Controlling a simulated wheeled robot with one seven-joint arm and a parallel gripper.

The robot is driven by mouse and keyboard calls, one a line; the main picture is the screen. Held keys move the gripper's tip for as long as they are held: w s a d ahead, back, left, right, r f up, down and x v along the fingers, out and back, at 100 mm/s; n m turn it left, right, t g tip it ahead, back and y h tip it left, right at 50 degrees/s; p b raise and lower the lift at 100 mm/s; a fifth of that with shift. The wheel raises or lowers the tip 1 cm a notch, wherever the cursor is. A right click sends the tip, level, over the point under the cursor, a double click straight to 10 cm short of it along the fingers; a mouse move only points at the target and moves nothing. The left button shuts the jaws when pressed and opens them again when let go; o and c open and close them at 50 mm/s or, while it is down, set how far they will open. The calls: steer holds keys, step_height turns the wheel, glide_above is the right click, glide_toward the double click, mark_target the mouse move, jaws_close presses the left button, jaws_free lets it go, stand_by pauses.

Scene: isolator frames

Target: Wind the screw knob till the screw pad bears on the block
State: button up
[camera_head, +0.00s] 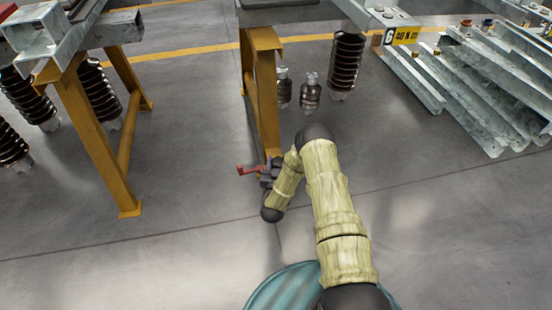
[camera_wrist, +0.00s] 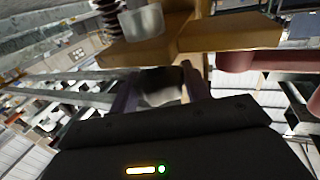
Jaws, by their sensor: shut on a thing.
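My gripper (camera_wrist: 160,92) is shut on a dull grey piece (camera_wrist: 160,86), which I take for the screw knob; it shows between the two dark fingers in the wrist view. In the head view my gripper (camera_head: 268,174) is small and dark, low beside the foot of a yellow trestle leg (camera_head: 265,105). A red part (camera_head: 246,170) sticks out left of the gripper; red bars (camera_wrist: 248,60) also show at the right of the wrist view. I cannot make out the screw pad or the block, nor whether they touch.
Yellow steel (camera_wrist: 150,45) lies close beyond the fingers in the wrist view. A second yellow trestle (camera_head: 100,140) stands at the left. Dark ribbed insulators (camera_head: 346,62) are behind, and galvanised steel profiles (camera_head: 460,95) lie at the right. The grey floor between is clear.

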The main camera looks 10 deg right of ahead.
steer(key=shift+m+g+h+p, duration=0.85)
steer(key=shift+m+h, duration=0.45)
steer(key=shift+h, duration=0.6)
steer(key=shift+w+d, duration=0.1)
steer(key=shift+w, duration=0.15)
steer(key=o, duration=1)
steer(key=shift+s+a, duration=0.1)
steer(key=shift+a, duration=0.1)
steer(key=shift+c, duration=0.2)
steer(key=shift+d, duration=0.15)
steer(key=p+v, duration=0.8)
steer(key=v, duration=0.9)
steer(key=shift+a+p, duration=0.3)
